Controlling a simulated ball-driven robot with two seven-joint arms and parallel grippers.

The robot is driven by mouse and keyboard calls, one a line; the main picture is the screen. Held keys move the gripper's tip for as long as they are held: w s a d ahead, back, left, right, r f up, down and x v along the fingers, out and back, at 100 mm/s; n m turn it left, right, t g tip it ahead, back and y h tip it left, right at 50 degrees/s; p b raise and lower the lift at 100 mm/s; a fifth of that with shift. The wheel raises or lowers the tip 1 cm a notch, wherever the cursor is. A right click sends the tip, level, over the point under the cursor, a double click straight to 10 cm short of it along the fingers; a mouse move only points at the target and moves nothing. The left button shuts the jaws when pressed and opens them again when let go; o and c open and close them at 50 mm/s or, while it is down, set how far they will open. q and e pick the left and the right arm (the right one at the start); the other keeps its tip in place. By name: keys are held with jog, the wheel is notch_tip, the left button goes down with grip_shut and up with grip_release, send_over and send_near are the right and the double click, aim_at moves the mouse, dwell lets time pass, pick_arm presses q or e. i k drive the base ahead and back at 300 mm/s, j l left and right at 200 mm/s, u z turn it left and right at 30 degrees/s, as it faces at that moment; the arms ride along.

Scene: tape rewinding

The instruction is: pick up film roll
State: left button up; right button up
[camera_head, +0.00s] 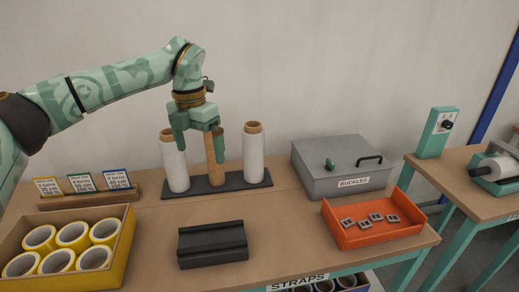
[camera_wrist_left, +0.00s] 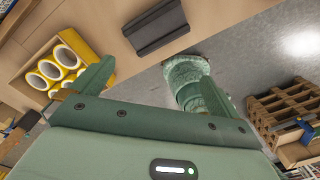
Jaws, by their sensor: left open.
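Two white film rolls stand upright on a dark base plate (camera_head: 240,184), a left one (camera_head: 174,165) and a right one (camera_head: 253,155). A bare brown core (camera_head: 215,168) stands between them. My left gripper (camera_head: 200,148) is open, pointing down at the height of the roll tops. One finger overlaps the left roll's upper part and the other overlaps the core's top; I cannot tell if either touches. In the left wrist view the open fingers (camera_wrist_left: 155,88) have nothing visible between them, and no film roll shows. My right gripper is not in view.
A yellow-edged box of tape rolls (camera_head: 130,230) is front left, behind it a card holder (camera_head: 90,199). A dark grooved block (camera_head: 212,244) lies front centre. A grey buckles box (camera_head: 340,168) and an orange tray (camera_head: 372,220) stand right. Bare tabletop surrounds the block.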

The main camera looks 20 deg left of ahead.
aim_at(252, 132)
jog(key=i, duration=1.15)
